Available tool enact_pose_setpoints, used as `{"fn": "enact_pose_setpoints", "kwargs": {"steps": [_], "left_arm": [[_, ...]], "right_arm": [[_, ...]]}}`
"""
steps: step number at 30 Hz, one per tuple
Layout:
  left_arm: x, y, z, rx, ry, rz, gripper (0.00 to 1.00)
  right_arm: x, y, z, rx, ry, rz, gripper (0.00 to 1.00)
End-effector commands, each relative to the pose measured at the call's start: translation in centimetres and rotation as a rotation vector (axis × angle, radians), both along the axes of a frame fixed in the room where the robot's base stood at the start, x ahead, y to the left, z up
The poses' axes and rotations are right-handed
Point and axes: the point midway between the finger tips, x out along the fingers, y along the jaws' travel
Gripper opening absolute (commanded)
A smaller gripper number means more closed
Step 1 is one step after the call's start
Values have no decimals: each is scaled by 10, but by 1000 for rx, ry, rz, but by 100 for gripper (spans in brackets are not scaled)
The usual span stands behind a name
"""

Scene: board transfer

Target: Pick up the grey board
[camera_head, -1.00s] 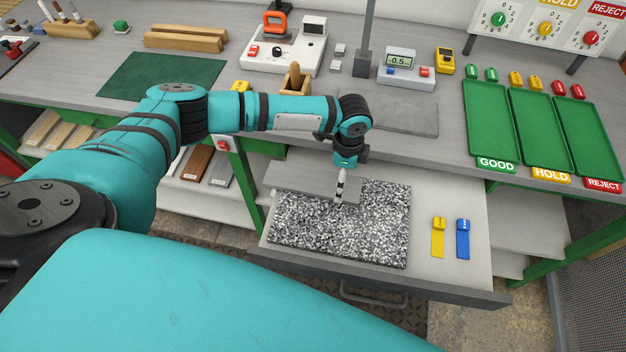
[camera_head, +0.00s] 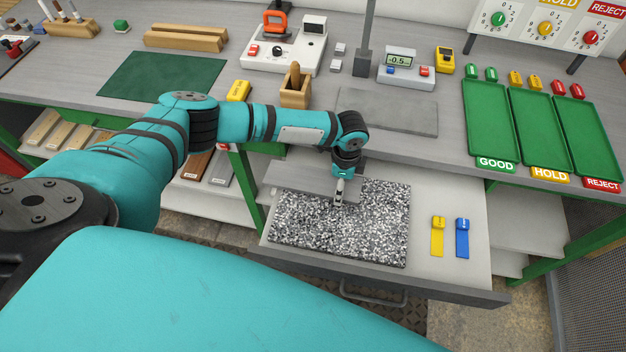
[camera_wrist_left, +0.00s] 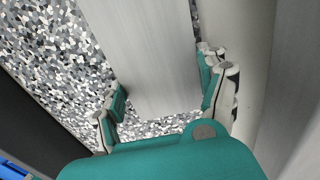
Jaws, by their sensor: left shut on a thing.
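The grey board (camera_head: 300,180) is a flat, plain strip over the speckled black-and-white pad (camera_head: 330,235) in the open drawer. My left gripper (camera_head: 339,198) points down at the board's right end and is shut on it. In the left wrist view the fingers (camera_wrist_left: 163,82) stand on both sides of the board (camera_wrist_left: 150,40), with speckled pad showing around it. I cannot tell whether the board touches the pad. My right gripper is not in view.
A yellow tag (camera_head: 438,240) and a blue tag (camera_head: 462,240) lie in the drawer right of the pad. The drawer's front edge (camera_head: 400,275) is near. The worktop above holds a grey plate (camera_head: 390,112), a wooden holder (camera_head: 295,92) and green trays (camera_head: 490,120).

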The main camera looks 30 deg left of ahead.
Motion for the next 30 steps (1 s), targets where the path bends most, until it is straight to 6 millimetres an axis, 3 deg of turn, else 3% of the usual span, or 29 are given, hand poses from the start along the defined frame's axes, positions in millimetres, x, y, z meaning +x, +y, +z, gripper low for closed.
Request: {"fn": "enact_pose_setpoints", "kwargs": {"steps": [2,13,21,30], "left_arm": [[0,0,0,0,0,0,33],[1,0,6,-1,-1,0,33],[1,0,36,-2,-5,0,33],[-50,-53,39,-5,0,-8,33]], "right_arm": [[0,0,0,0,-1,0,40],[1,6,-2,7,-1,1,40],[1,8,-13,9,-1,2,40],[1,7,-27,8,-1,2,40]]}}
